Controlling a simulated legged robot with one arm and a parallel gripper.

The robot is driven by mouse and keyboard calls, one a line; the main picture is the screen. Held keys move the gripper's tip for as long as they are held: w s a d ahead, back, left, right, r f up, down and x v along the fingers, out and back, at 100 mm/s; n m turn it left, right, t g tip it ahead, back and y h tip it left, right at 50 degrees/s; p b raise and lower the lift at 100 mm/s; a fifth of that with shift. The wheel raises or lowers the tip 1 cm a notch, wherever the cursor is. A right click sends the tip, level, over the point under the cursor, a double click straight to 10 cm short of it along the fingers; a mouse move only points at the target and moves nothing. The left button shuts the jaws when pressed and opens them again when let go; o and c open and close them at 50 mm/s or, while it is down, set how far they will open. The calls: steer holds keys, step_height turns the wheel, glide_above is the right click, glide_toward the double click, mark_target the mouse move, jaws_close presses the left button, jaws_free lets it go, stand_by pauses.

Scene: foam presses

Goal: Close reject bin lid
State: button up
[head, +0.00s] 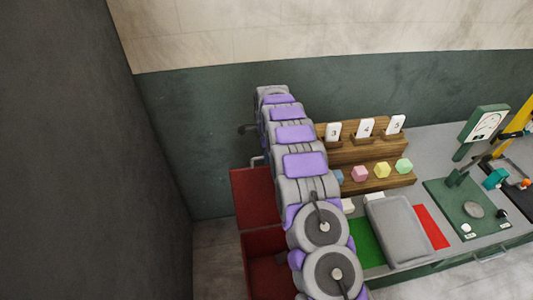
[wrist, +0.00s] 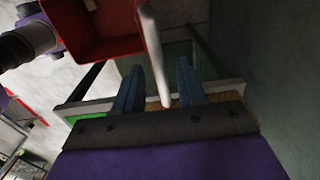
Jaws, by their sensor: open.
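The reject bin is a red box (head: 265,272) at the lower left of the head view, partly hidden behind my arm. Its red lid (head: 250,197) stands open and raised at the bin's back, with a grey handle (head: 257,161) at its top edge. In the wrist view, a red open-box shape (wrist: 92,32) shows at the top. My gripper (wrist: 159,66) is open, its two blue fingers apart. A pale bar (wrist: 155,55), probably the lid handle, shows between the fingers; I cannot tell whether they touch it. My arm hides the fingers in the head view.
The grey bench to the right holds a wooden stand (head: 358,152) with number cards and coloured blocks, a grey pad (head: 398,230), green and red mats (head: 432,227), and a green gauge (head: 487,123). A dark wall (head: 150,150) closes the left; a green-and-cream wall stands behind.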

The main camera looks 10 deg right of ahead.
steer(key=shift+f, duration=0.15)
jaws_close()
stand_by(0.4)
